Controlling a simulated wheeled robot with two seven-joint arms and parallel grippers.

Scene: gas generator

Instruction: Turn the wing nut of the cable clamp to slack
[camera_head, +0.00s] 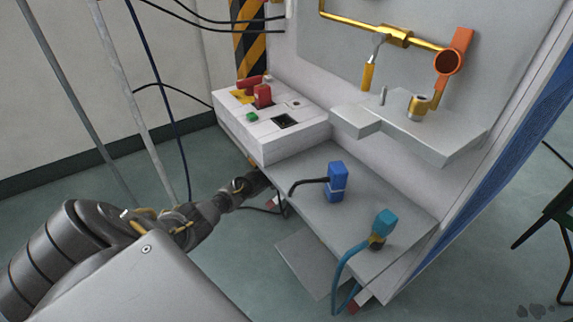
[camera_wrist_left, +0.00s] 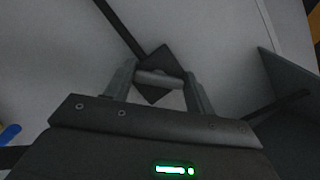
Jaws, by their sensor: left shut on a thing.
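The wing nut (camera_wrist_left: 158,79) is a small grey bar in the left wrist view, in front of the dark square cable clamp (camera_wrist_left: 160,60). My left gripper (camera_wrist_left: 159,84) has one finger at each end of the wing nut and is shut on it. In the head view my left gripper (camera_head: 262,180) reaches in beside the lower shelf, below the white control box. The wing nut and clamp cannot be made out there. My right gripper is not in view.
The white control box (camera_head: 250,140) and grey shelf (camera_head: 310,215) stand close to my left gripper. The shelf carries a blue plug (camera_head: 337,182) and a teal plug (camera_head: 384,224). A dark cable (camera_wrist_left: 118,24) runs to the clamp. The floor at left is mostly clear.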

